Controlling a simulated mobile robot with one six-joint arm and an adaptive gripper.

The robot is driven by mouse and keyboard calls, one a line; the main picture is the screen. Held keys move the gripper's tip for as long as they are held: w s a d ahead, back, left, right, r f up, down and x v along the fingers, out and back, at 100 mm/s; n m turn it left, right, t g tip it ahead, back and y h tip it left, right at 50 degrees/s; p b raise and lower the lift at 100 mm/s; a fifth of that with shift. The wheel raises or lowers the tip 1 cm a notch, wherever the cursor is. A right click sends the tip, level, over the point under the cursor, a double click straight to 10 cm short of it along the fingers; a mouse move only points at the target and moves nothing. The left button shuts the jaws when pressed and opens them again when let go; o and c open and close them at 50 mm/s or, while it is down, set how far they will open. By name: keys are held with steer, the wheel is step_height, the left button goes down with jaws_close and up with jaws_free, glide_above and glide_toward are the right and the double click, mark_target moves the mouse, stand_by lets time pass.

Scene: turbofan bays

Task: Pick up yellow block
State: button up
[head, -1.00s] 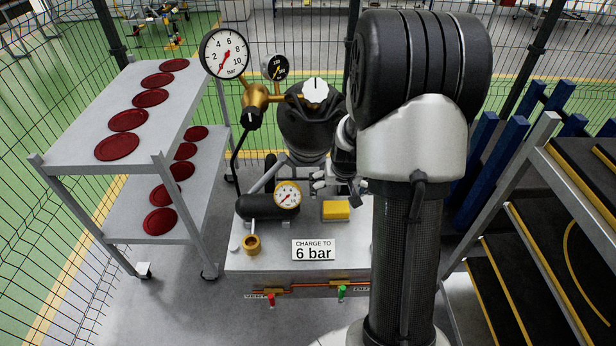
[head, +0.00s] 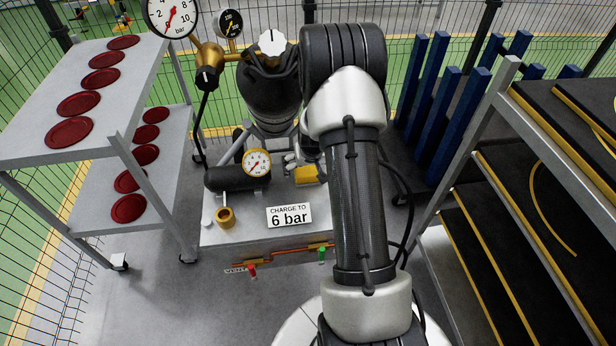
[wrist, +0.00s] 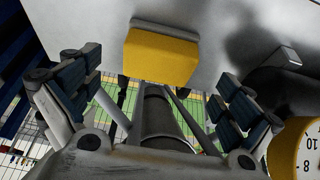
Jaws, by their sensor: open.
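The yellow block (head: 307,175) sits on the grey bench top, just right of the small yellow-rimmed gauge, and my arm partly covers it in the head view. In the wrist view the yellow block (wrist: 161,56) is at top centre, attached to or resting on a grey surface. My gripper (wrist: 157,100) is open and empty, with one finger to the left and one to the right, below the block in that view. The block lies beyond the fingertips, between their lines. In the head view my gripper (head: 295,162) is beside the block, mostly hidden by my arm.
The small gauge (head: 257,163) and its black cylinder (head: 225,178) stand close left of the block. A brass fitting (head: 225,217) and the "CHARGE TO 6 bar" sign (head: 289,215) are in front. A cart with red discs (head: 69,132) stands left; a shelf rack (head: 480,200) stands right.

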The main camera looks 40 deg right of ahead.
mark_target(308, 171)
steer(key=b+x, duration=0.1)
steer(key=x, duration=0.3)
steer(key=shift+d+f, duration=0.15)
steer(key=shift+c, duration=0.3)
steer(key=c, duration=1.2)
